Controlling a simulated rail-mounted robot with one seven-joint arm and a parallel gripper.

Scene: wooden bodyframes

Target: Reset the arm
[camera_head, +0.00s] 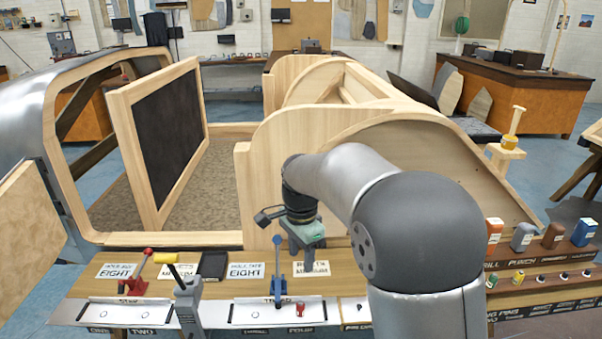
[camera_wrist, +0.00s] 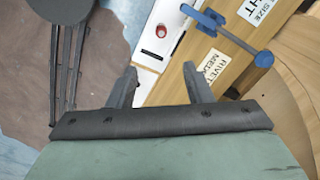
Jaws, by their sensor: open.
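My gripper (camera_head: 311,262) is at the end of my grey arm, in front of the wooden frame and over the back edge of the wooden bench in the head view. In the wrist view its two dark fingers (camera_wrist: 160,88) stand wide apart with nothing between them. Beneath them are the bench edge and a white strip. A blue clamp-like tool (camera_head: 279,275) stands on the bench just left of the gripper. It also shows at the upper right of the wrist view (camera_wrist: 228,42).
A red-handled tool (camera_head: 132,278) and a yellow-handled tool (camera_head: 180,290) stand on the left of the bench (camera_head: 80,283). Several coloured bottles (camera_head: 523,236) stand at the right. A large wooden frame (camera_head: 275,150) with an open dark panel door (camera_head: 168,140) rises behind the bench.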

